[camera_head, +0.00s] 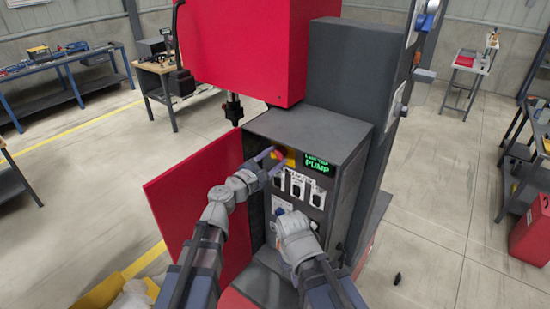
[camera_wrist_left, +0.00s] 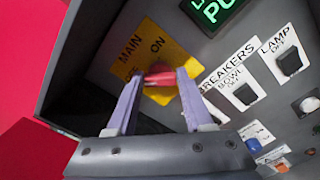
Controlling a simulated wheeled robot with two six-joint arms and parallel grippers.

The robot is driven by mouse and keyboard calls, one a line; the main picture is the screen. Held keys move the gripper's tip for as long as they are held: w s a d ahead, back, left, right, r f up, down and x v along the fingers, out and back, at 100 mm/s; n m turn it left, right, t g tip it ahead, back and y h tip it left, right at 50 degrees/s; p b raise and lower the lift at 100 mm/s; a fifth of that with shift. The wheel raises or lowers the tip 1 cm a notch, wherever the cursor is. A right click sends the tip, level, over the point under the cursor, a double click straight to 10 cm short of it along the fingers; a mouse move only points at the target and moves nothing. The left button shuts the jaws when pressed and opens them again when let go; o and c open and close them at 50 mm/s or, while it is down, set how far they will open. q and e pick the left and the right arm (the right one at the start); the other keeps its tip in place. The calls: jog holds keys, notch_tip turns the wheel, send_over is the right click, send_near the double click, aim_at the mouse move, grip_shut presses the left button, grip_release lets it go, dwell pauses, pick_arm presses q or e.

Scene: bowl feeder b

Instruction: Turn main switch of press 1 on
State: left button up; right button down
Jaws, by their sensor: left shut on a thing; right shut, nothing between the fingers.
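The main switch (camera_wrist_left: 160,79) is a red handle on a yellow plate (camera_wrist_left: 174,52) marked MAIN and ON, with another mark partly hidden by a finger. It also shows at the upper left of the dark control panel in the head view (camera_head: 281,155). My left gripper (camera_wrist_left: 159,84) is shut on the red handle, one finger on each side of it. In the head view, my left gripper (camera_head: 268,154) reaches the panel from the left. My right gripper (camera_head: 288,214) is shut and empty in front of the lower panel; its fingertips are hard to make out.
A green-lettered display (camera_head: 317,164) reading PUMP is right of the switch. Breaker switches (camera_head: 297,187) sit below it, with a blue knob (camera_wrist_left: 253,145) lower down. An open red door (camera_head: 190,195) stands left of the panel. The red press head (camera_head: 250,45) is above.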

pick_arm(q)
grip_shut()
jog(key=shift+m, duration=0.3)
jog(key=m, duration=0.3)
jog(key=shift+s+d+f, duration=0.1)
jog(key=m, duration=0.5)
jog(key=shift+f+b, duration=0.15)
jog(key=shift+b, duration=0.15)
jog(key=m, duration=0.4)
jog(key=shift+f+m, duration=0.15)
jog(key=shift+m, duration=0.25)
jog(key=shift+f+m, duration=0.1)
jog(key=shift+m, duration=2.2)
